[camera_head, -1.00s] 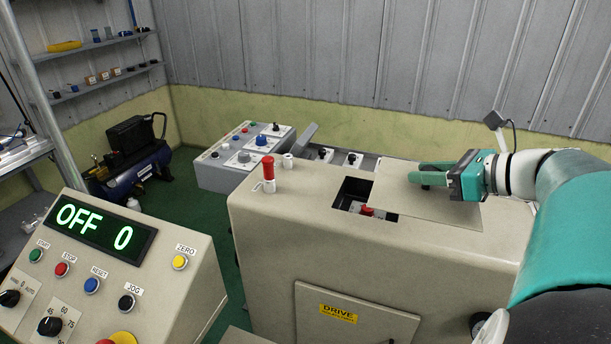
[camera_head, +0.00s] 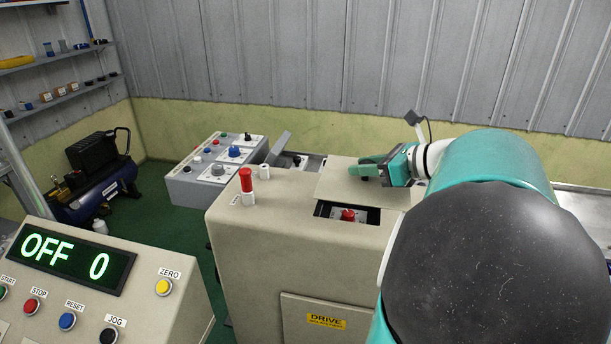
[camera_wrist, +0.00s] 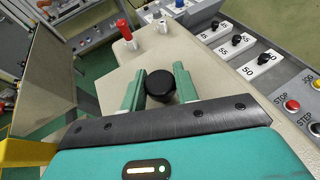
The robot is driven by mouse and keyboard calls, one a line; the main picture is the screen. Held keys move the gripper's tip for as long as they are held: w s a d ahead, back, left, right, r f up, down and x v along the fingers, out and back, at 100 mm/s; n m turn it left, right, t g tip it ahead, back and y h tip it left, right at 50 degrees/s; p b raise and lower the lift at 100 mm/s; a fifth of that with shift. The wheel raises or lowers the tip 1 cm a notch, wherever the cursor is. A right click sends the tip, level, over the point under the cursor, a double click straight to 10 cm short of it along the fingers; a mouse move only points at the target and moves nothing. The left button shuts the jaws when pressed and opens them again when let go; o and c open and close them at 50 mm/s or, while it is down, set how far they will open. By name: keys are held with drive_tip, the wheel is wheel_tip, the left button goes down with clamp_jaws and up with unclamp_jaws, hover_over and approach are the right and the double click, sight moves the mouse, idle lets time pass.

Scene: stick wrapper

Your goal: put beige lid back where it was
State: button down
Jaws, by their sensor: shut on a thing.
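The beige lid (camera_head: 332,188) is a flat plate at the top of the beige machine (camera_head: 255,255). It covers the far part of a rectangular opening (camera_head: 325,209), and the near part is uncovered. A red knob (camera_head: 347,214) shows inside the opening. My gripper (camera_head: 362,170) is over the lid and shut on its black knob. In the wrist view the black knob (camera_wrist: 160,86) sits between my two green fingers. Whether the lid touches the machine top or is slightly raised, I cannot tell.
A red-capped post (camera_head: 246,182) stands on the machine's left end. A grey control box (camera_head: 215,175) with knobs is behind it. The OFF 0 console (camera_head: 110,290) stands at the front left. My arm hides much of the right side.

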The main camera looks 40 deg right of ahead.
drive_tip(key=shift+w+d+f, duration=0.55)
drive_tip(key=shift+w+f, duration=0.55)
drive_tip(key=shift+f, duration=0.55)
drive_tip(key=shift+w+d+f, duration=0.55)
drive_tip(key=shift+w+f, duration=0.6)
drive_tip(key=shift+f, duration=0.55)
drive_tip(key=shift+w+d+f, duration=0.55)
drive_tip(key=shift+w+f, duration=0.55)
drive_tip(key=shift+f, duration=0.55)
drive_tip(key=shift+f, duration=0.6)
drive_tip(key=c, duration=1.1)
unclamp_jaws()
drive_tip(key=shift+o, duration=0.2)
